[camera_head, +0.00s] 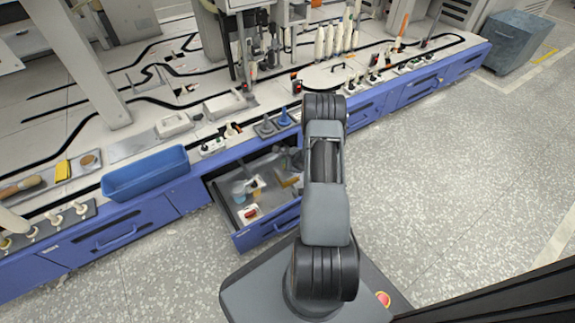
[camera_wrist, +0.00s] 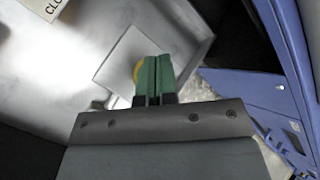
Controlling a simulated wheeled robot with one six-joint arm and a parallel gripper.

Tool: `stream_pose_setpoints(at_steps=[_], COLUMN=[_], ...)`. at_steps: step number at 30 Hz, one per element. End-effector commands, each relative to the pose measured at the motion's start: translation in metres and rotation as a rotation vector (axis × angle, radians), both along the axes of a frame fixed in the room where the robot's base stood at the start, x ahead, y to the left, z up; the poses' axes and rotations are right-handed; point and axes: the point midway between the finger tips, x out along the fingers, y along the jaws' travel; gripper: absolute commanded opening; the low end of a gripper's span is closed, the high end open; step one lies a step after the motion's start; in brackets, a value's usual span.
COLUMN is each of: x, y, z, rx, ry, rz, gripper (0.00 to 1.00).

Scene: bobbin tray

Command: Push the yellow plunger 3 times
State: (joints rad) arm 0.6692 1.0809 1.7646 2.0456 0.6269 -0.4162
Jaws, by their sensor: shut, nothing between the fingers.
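My gripper (camera_wrist: 152,78) has green fingertips, held together with nothing between them. In the wrist view the tips lie in front of a pale square plate (camera_wrist: 115,68). A curved yellow edge (camera_wrist: 137,70) shows just left of the fingertips, which hide most of that round yellow part; it seems to be the yellow plunger. I cannot tell whether the fingertips touch it. In the head view my arm covers much of the middle, and I cannot make out the plunger or the fingertips there.
An open drawer (camera_head: 241,240) with several small items juts from the blue bench front. A blue bin (camera_head: 145,178) stands on the bench at left. In the wrist view a label (camera_wrist: 46,8) lies top left and blue bench panels (camera_wrist: 245,88) are at right.

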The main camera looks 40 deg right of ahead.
Motion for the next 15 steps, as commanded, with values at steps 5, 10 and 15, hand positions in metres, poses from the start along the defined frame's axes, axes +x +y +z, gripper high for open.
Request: stream_pose_setpoints(at_steps=[5,10,15], x=[0.0000,-0.0002,-0.0004], y=[0.0001,0.0002,0.0003], z=[-0.0025,-0.0048,-0.0071], rx=[0.001,0.001,0.002], ry=[0.000,0.001,0.001], rz=[-0.001,0.000,-0.001], gripper=[0.00,0.00,0.00])
